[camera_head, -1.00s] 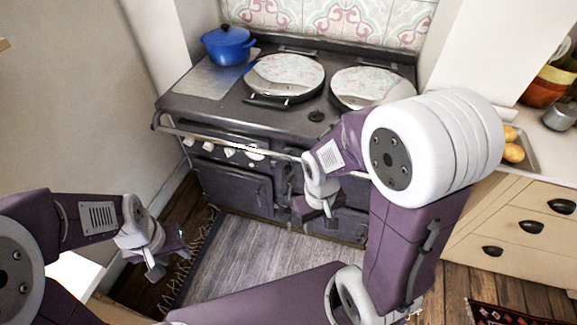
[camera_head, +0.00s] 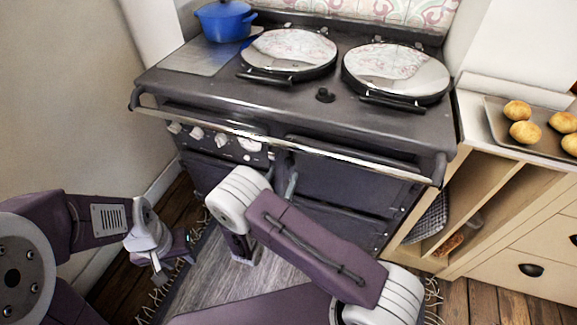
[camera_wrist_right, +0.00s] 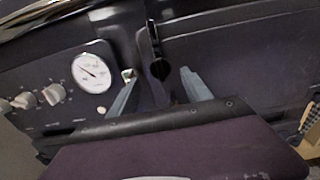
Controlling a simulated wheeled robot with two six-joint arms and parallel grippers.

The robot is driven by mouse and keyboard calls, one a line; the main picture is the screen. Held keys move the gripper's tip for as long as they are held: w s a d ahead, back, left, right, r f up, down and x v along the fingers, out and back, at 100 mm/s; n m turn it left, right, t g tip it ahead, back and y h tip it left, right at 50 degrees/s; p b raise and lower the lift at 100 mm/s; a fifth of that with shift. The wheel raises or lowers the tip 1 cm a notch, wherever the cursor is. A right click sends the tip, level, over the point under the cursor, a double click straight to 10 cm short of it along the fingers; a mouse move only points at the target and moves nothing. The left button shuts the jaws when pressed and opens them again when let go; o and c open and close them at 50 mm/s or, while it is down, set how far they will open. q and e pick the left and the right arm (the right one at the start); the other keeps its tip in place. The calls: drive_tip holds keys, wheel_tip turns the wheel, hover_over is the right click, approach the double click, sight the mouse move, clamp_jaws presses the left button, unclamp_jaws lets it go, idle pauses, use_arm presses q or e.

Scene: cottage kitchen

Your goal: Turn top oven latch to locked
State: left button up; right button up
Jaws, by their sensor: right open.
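The dark range cooker's upper right oven door (camera_head: 350,192) looks closed. In the right wrist view, a dark upright latch (camera_wrist_right: 157,55) with a rounded lower end sits at the left edge of this door (camera_wrist_right: 235,50). My right gripper (camera_wrist_right: 158,92) is open, with its two grey fingers on either side of the latch's lower end. I cannot tell whether either finger touches it. In the head view my right forearm hides the latch and most of that gripper. My left gripper (camera_head: 160,266) hangs at the lower left, away from the cooker; its finger gap is unclear.
A chrome rail (camera_head: 300,148) runs across the cooker's front above the door. Knobs and a round gauge (camera_wrist_right: 91,70) lie left of the latch. A blue pot (camera_head: 225,20) and two round lids are on top. Cabinets with a potato tray (camera_head: 497,118) stand at right.

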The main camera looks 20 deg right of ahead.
sight(287, 166)
drive_tip(key=x, duration=0.5)
drive_tip(key=shift+w+d, duration=0.2)
drive_tip(key=shift+w, duration=0.05)
clamp_jaws()
idle(1.1)
